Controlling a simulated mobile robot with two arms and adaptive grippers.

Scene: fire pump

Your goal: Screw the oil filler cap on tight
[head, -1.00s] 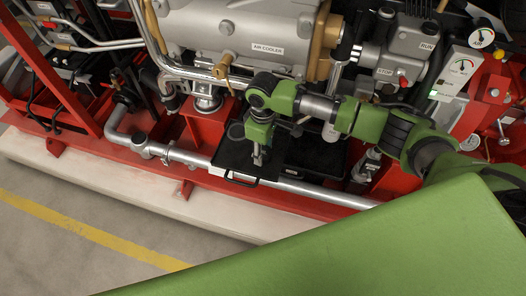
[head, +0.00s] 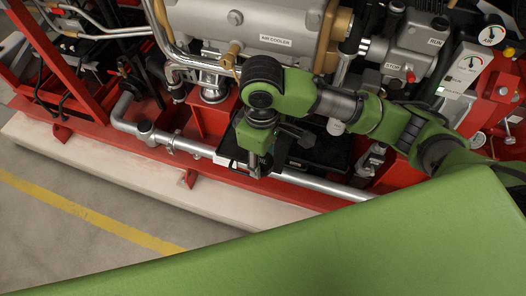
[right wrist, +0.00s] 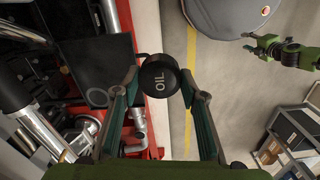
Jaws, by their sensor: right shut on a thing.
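The oil filler cap (right wrist: 160,80) is a round black cap marked OIL. It shows in the right wrist view between the two fingertips of my right gripper (right wrist: 161,86), which is shut on it. The lettered top faces the wrist camera. In the head view my right gripper (head: 252,165) points down over a black tray at the front of the pump; the cap cannot be made out there. I cannot pick out the filler opening. My left gripper (right wrist: 262,46) appears small at the upper right of the right wrist view; its finger opening is unclear.
The grey air cooler (head: 275,40) stands behind my right arm. A silver pipe (head: 185,146) runs along the red base frame (head: 110,136). The black tray (right wrist: 95,62) lies left of the cap in the wrist view. Open floor (head: 90,230) is in front.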

